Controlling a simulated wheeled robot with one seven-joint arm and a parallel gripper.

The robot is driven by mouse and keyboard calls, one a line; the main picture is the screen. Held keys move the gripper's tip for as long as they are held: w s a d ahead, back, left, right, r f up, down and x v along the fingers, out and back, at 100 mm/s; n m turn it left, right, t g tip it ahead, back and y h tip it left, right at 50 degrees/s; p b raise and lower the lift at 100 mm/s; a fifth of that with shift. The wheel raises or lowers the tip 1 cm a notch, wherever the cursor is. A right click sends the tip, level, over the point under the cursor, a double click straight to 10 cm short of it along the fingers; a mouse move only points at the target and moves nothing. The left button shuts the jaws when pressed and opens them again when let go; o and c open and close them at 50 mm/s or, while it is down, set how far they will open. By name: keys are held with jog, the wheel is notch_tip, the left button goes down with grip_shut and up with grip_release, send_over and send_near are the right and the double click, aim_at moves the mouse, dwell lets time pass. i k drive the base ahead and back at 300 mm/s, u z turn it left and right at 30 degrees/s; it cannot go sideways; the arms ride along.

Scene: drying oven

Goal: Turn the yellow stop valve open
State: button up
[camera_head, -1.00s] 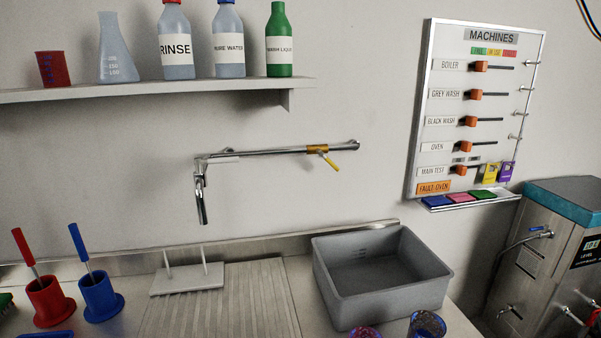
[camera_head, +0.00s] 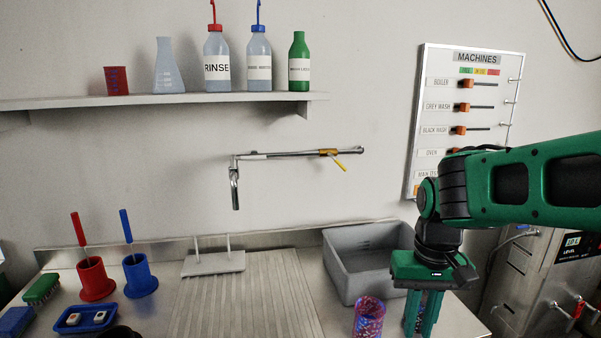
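The yellow stop valve lever (camera_head: 339,163) sits on the wall pipe (camera_head: 290,154), near its right end. The lever hangs from an orange-yellow valve body (camera_head: 328,152) and slants down to the right, at an angle to the pipe. My gripper (camera_head: 421,318) points down at the lower right, in front of the grey basin (camera_head: 350,270). It is below and right of the lever, well apart from it. Its green fingers are close together in this view, with a dark blue tumbler partly hidden around them, so their opening is unclear.
A swivel spout (camera_head: 235,190) hangs from the pipe's left end. A shelf (camera_head: 200,100) with bottles is above. A patterned tumbler (camera_head: 369,318) stands left of my gripper. The machines board (camera_head: 430,130) is behind my arm. The wall between gripper and valve is clear.

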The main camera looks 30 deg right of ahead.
aim_at(338, 162)
jog(key=k, duration=0.9)
jog(key=z, duration=0.55)
jog(key=i, duration=1)
jog(key=u, duration=0.05)
